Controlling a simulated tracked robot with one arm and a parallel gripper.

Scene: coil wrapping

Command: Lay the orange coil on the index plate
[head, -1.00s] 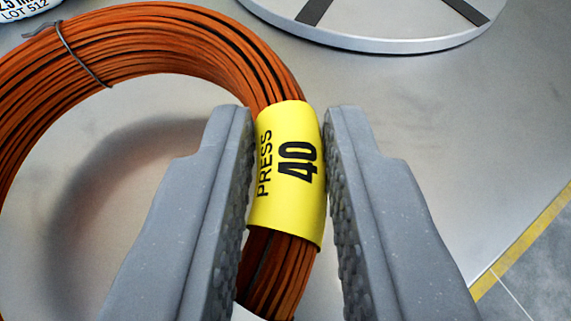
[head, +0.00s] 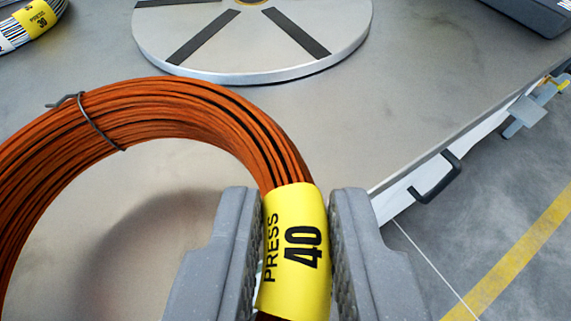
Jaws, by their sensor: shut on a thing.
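The orange coil (head: 165,103) is a ring of orange-brown wire with a dark tie wire at its upper left and a yellow sleeve (head: 297,252) marked "PRESS 40". My gripper (head: 293,215) is shut on the coil at the yellow sleeve, one grey finger on each side. The coil casts a soft shadow on the metal table inside its ring. Its lower part is cut off by the picture. The index plate (head: 200,62) is a round grey disc with black radial strips at the top of the view, beyond the coil. The coil does not lie on it.
Another coil with a yellow label (head: 38,17) is at the top left. A dark case (head: 535,12) is at the top right. The table edge with a black handle (head: 436,180) runs along the right, with floor beyond. The table between coil and plate is clear.

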